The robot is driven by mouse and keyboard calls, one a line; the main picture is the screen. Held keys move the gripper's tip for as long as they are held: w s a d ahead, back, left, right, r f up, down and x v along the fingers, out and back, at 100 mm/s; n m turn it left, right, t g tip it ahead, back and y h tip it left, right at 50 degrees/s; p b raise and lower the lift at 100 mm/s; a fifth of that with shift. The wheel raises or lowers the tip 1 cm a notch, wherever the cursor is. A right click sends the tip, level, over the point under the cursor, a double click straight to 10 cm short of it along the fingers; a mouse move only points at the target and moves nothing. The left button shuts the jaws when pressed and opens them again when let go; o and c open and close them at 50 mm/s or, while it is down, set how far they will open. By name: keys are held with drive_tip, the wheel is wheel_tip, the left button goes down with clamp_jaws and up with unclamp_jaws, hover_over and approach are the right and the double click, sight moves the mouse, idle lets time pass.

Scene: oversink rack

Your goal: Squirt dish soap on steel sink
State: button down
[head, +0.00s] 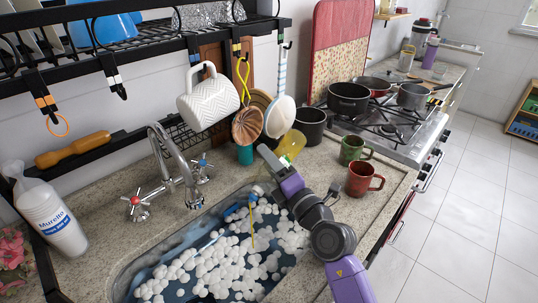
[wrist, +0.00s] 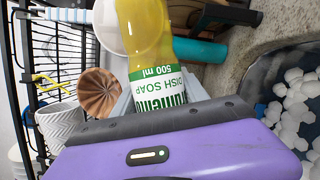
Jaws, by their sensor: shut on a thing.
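The dish soap bottle (head: 291,144) is yellow, tilted with its base up to the right and its blue-and-white cap down over the sink. My gripper (head: 272,163) is shut on it, hiding its middle in the head view. In the wrist view the bottle (wrist: 148,35) shows a green and white label reading dish soap, between my gripper's fingers (wrist: 165,98). A thin yellow stream (head: 252,225) runs from the cap down into the steel sink (head: 125,272). Dark blue water and many white foam balls (head: 215,262) cover much of the basin.
The faucet (head: 175,165) stands at the sink's back left. A green mug (head: 353,149) and a red mug (head: 362,179) stand right of my gripper. A black rack with hanging mugs and utensils is above. A white Murello container (head: 52,220) stands left.

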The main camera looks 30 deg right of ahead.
drive_tip(key=shift+r+m+g+p, duration=0.25)
drive_tip(key=shift+m+p, duration=0.55)
drive_tip(key=shift+p, duration=1.7)
drive_tip(key=shift+r+m+g+p, duration=0.3)
drive_tip(key=shift+m+p, duration=0.5)
drive_tip(key=shift+p, duration=1.65)
drive_tip(key=shift+r+m+g+p, duration=0.1)
drive_tip(key=shift+m+g+p, duration=0.5)
drive_tip(key=shift+p, duration=1.9)
drive_tip(key=shift+m, duration=0.7)
drive_tip(key=shift+f, duration=0.1)
